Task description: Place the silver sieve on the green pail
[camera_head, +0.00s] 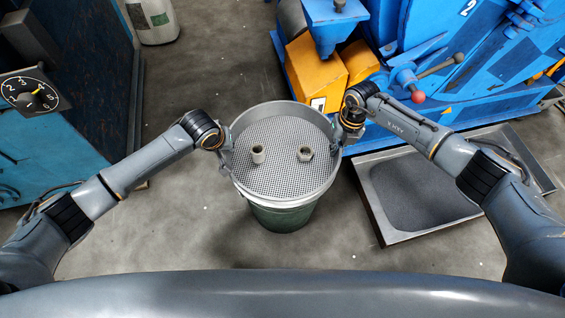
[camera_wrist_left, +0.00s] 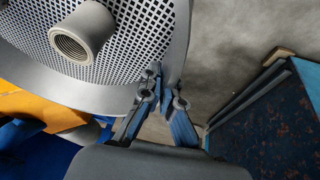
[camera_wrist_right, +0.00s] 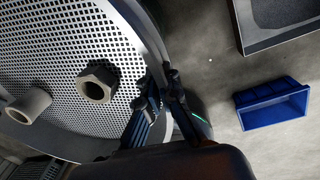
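The silver sieve (camera_head: 283,175), a round pan with a perforated floor, is over the green pail (camera_head: 283,217). The pail's lower green side shows below it; I cannot tell whether the sieve rests on the pail or hangs just above. A round fitting (camera_head: 258,154) and a nut-like fitting (camera_head: 305,153) lie on the mesh. My left gripper (camera_head: 227,153) is at the sieve's left rim, with its fingers on both sides of the wall in the left wrist view (camera_wrist_left: 164,92). My right gripper (camera_head: 338,136) grips the right rim likewise, as the right wrist view (camera_wrist_right: 161,82) shows.
A grey tray (camera_head: 378,205) with dark grit stands on the floor at the right. A blue machine (camera_head: 440,50) with yellow blocks (camera_head: 315,72) is behind. A blue cabinet (camera_head: 60,140) stands at the left. A blue bin (camera_wrist_right: 272,103) shows in the right wrist view. Floor in front is clear.

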